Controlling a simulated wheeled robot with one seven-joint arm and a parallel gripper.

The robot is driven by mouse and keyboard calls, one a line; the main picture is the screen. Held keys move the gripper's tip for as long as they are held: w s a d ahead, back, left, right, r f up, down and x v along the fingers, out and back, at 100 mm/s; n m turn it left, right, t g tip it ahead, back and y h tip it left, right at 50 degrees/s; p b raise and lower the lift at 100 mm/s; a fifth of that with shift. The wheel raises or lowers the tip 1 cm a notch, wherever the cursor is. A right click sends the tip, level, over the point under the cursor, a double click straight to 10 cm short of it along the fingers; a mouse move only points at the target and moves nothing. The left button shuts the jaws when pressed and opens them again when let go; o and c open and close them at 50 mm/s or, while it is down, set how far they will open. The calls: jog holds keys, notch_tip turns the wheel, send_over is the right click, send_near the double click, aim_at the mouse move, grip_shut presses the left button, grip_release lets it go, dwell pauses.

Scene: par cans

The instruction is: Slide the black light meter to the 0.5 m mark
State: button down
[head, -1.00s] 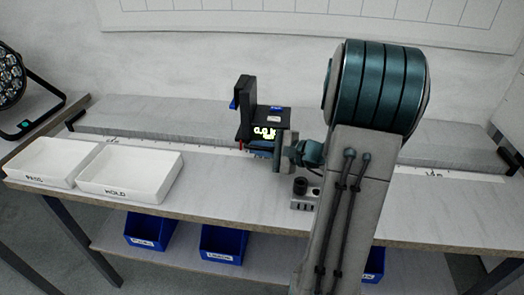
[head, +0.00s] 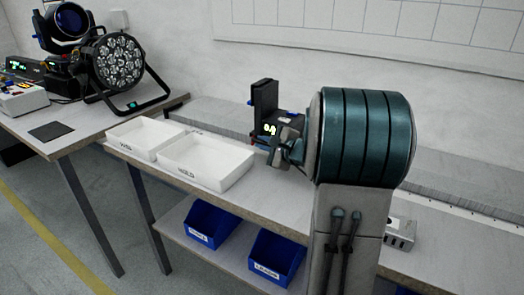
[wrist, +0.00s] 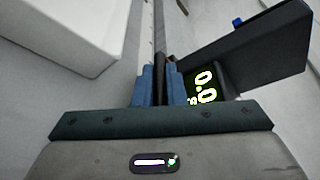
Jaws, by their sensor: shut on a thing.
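The black light meter (head: 265,97) stands on the bench just right of the HOLD tray, with an upright black plate and a lit yellow display. In the wrist view its display (wrist: 203,87) glows at the right of the fingers and its dark plate reaches to the upper right. My gripper (head: 277,150) is at the meter's near side; in the wrist view its blue fingers (wrist: 158,85) are shut on a narrow black part of the meter. The pale scale strip (head: 450,205) runs along the bench; I cannot read a 0.5 m mark.
The white HOLD tray (head: 206,181) and another white tray (head: 125,151) stand close left of the meter. A par can (head: 118,62) is on the left table. Blue bins (head: 275,265) sit on the lower shelf. A grey block with sockets (head: 400,232) is right of my arm.

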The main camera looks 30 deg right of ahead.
jog(key=shift+d, duration=0.1)
jog(key=c, duration=1.5)
grip_release()
jog(key=p+v, duration=0.1)
jog(key=v, duration=1.2)
jog(key=shift+s+r+p, duration=0.1)
jog(key=shift+s+p, duration=0.2)
jog(key=shift+p, duration=0.1)
